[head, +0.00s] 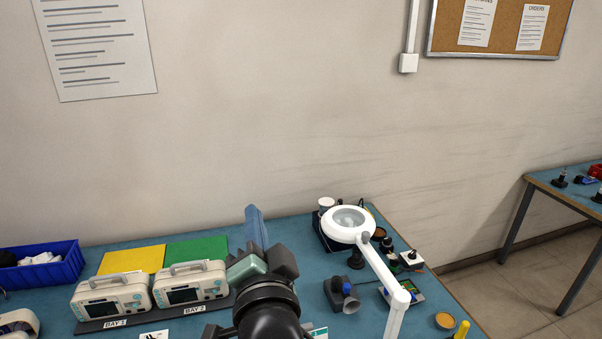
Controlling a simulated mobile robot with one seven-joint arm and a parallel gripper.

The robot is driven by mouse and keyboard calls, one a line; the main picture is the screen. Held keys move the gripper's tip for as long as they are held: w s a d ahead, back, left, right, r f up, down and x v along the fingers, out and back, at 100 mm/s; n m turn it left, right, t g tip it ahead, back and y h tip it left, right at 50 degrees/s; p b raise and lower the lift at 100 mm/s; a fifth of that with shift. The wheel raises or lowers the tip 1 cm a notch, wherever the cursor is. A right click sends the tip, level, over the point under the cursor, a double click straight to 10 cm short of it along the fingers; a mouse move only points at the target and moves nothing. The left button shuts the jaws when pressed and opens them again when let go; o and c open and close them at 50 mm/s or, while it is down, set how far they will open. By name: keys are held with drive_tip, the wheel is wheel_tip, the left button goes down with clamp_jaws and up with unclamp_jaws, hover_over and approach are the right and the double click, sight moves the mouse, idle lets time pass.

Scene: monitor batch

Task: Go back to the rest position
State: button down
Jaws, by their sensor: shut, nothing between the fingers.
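My gripper (262,262) is at the bottom centre of the head view, at the end of my dark arm. It is over the blue bench (315,262), to the right of two monitors, and looks raised above the top. It is shut and holds nothing. Its fingertips are hard to make out from behind. A blue upright shape (256,226) shows just beyond it, and I cannot tell whether the two touch.
Monitors at BAY 1 (110,296) and BAY 2 (190,285) stand left of my arm. A blue bin (42,270) is at far left. A white magnifier lamp (384,276) rises close on the right, among small tools. The wall is behind the bench; another table (565,180) stands at right.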

drive_tip(key=s+d+r+n+t+h, duration=0.1)
drive_tip(key=s+d+r+n+t, duration=0.1)
drive_tip(key=s+r, duration=0.3)
drive_tip(key=s+d+r+n+t+h, duration=0.1)
drive_tip(key=s+r, duration=0.5)
drive_tip(key=r, duration=0.8)
drive_tip(key=s+d+r+n+t+h, duration=0.2)
drive_tip(key=s+r+n+t, duration=0.3)
drive_tip(key=r, duration=0.5)
drive_tip(key=shift+s+d+r+n+t, duration=0.25)
drive_tip(key=shift+d+t, duration=0.25)
drive_tip(key=shift+d, duration=0.35)
drive_tip(key=shift+w, duration=0.1)
